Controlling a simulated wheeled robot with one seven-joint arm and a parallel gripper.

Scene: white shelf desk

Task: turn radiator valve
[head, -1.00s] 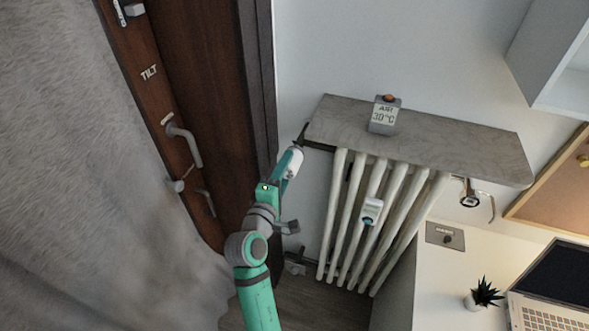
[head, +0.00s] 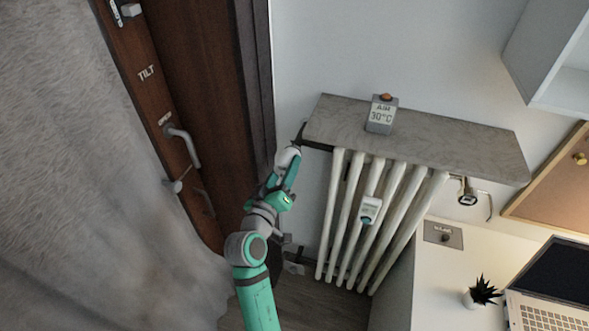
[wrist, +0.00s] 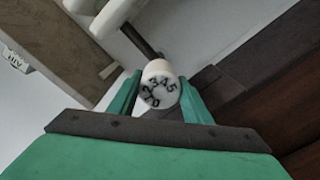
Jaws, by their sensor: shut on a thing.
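The radiator valve is a white round knob (wrist: 160,82) with dark numbers on its face, in the middle of the wrist view. A dark pipe runs from behind it towards the radiator (head: 374,215). My gripper (wrist: 161,88) is shut on the knob, with one green finger on each side. In the head view my gripper (head: 288,158) is at the upper left corner of the radiator, below the shelf end; the fingers and knob are too small there to tell apart clearly.
A brown door (head: 205,80) and a grey curtain (head: 90,190) are close on the left. A white desk (head: 440,285) with a laptop stands right.

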